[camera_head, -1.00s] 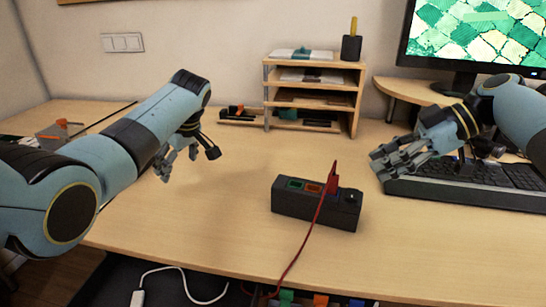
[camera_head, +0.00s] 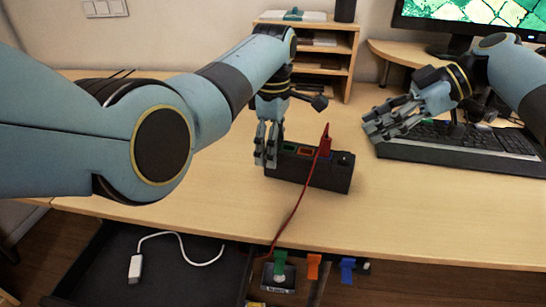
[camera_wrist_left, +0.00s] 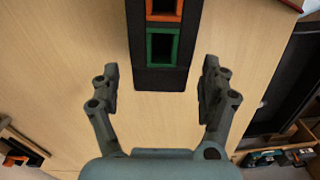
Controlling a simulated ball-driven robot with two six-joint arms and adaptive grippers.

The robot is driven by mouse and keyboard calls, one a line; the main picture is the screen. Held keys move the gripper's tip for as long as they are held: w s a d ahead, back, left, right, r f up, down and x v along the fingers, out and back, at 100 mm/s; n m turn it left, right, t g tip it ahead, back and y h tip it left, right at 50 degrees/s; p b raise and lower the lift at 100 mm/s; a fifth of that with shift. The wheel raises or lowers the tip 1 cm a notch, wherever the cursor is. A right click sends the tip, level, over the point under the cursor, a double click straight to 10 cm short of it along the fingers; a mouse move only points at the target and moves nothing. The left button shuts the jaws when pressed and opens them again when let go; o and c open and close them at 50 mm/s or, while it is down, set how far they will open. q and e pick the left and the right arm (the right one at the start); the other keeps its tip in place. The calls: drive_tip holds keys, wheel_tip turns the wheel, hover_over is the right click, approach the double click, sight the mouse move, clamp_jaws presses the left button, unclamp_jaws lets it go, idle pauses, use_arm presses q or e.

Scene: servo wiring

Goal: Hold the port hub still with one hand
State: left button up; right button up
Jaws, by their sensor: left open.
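My left gripper (camera_head: 266,160) is open at the hub's left end. In the left wrist view the gripper's two fingers (camera_wrist_left: 160,90) stand apart on either side of the hub's near end, by the green port (camera_wrist_left: 162,47). My right gripper (camera_head: 378,132) is right of the hub, over the keyboard's left end; its jaw opening is unclear.
A black keyboard (camera_head: 455,145) and a monitor (camera_head: 470,25) are at the right. A wooden shelf (camera_head: 347,60) stands behind. Below the desk's front edge, an open drawer (camera_head: 180,262) holds a white adapter cable, with coloured connectors (camera_head: 313,265) nearby.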

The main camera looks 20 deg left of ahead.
use_arm(q)
drive_tip(key=shift+f, duration=2.4)
drive_tip(key=c, duration=1.4)
use_arm(e)
drive_tip(key=shift+o, duration=0.4)
use_arm(q)
drive_tip(key=shift+o, duration=0.2)
